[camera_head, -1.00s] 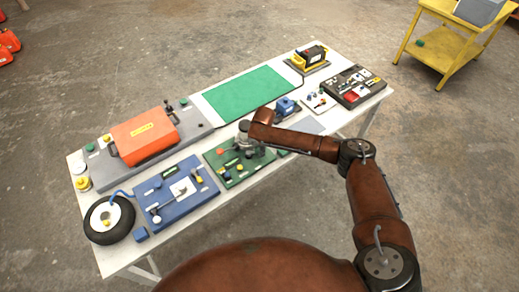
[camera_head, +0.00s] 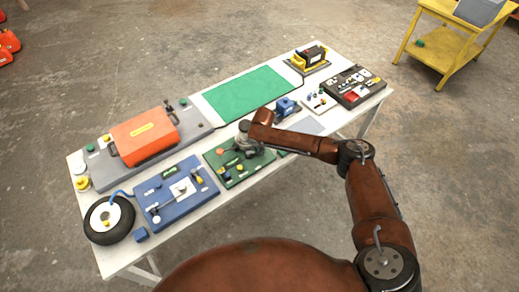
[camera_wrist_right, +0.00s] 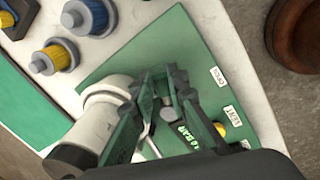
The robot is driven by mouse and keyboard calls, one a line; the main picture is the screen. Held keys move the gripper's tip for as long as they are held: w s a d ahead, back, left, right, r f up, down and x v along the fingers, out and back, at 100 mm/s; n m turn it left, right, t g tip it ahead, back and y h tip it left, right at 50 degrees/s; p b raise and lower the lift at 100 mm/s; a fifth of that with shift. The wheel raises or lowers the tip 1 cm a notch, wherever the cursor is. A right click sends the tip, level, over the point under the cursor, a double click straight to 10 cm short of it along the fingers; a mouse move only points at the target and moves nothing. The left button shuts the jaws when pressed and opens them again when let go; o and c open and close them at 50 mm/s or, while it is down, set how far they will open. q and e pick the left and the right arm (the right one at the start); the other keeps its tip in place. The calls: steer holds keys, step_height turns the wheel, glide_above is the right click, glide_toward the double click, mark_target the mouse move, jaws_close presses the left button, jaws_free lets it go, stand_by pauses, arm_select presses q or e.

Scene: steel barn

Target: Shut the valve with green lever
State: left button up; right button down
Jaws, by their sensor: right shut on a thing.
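The green valve board (camera_head: 230,179) lies near the front edge of the white table, with dark levers and a red-orange round part on it. My right gripper (camera_head: 246,143) is low over the board's far right part. In the right wrist view, its dark fingers (camera_wrist_right: 163,88) are closed around a small grey upright part, likely the valve lever (camera_wrist_right: 168,106); its colour is largely hidden. A white cylindrical fitting (camera_wrist_right: 98,118) stands beside the fingers. Small white labels (camera_wrist_right: 218,76) lie along the board's edge. My left gripper is out of view.
A blue board (camera_head: 165,206) lies left of the green board. An orange case (camera_head: 145,135) on a grey base, a wheel (camera_head: 108,220), a green mat (camera_head: 243,92) and a dark tool tray (camera_head: 372,93) also crowd the table. A yellow stand (camera_head: 440,62) is back right.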

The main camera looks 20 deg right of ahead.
steer(key=shift+w+n+y, duration=0.15)
steer(key=shift+w+n, duration=0.2)
steer(key=shift+n, duration=0.4)
steer(key=shift+w+n+y, duration=0.15)
steer(key=shift+w+n, duration=0.2)
steer(key=shift+n, duration=0.4)
steer(key=c, duration=1.9)
jaws_free()
steer(key=shift+r, duration=0.1)
steer(key=shift+s+d+r, duration=0.1)
steer(key=shift+s+r, duration=0.15)
steer(key=shift+r, duration=1.05)
steer(key=shift+s+d+r, duration=0.1)
steer(key=shift+s+r, duration=0.2)
steer(key=shift+r, duration=0.95)
steer(key=shift+s+r, duration=0.25)
steer(key=shift+r, duration=1.05)
steer(key=shift+c, duration=0.2)
